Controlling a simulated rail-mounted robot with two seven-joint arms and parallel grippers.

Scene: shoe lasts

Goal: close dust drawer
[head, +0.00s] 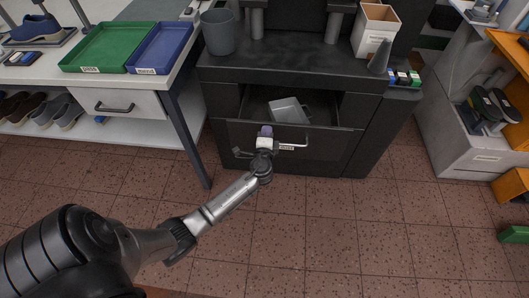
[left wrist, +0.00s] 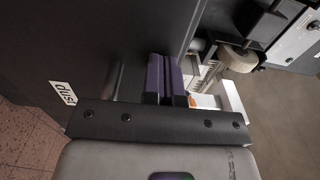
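The dust drawer (head: 322,142) is the dark front in the black cabinet. It is pulled out, with an open gap above its front. A bar handle (head: 293,146) and a small white label are on the front. The label (left wrist: 63,94) reads "dust" in the left wrist view. My left gripper (head: 265,131) is at the drawer front, over the left part of the handle. Its purple fingers (left wrist: 164,78) are close together, with nothing visible between them. Whether they touch the handle or the front cannot be told. My right gripper is not in view.
A grey metal bin (head: 288,111) sits inside the open drawer. A grey cup (head: 219,32), a white box (head: 374,29) and a dark cone (head: 380,57) stand on the cabinet top. A white table with green (head: 108,48) and blue trays is at left. The tiled floor in front is clear.

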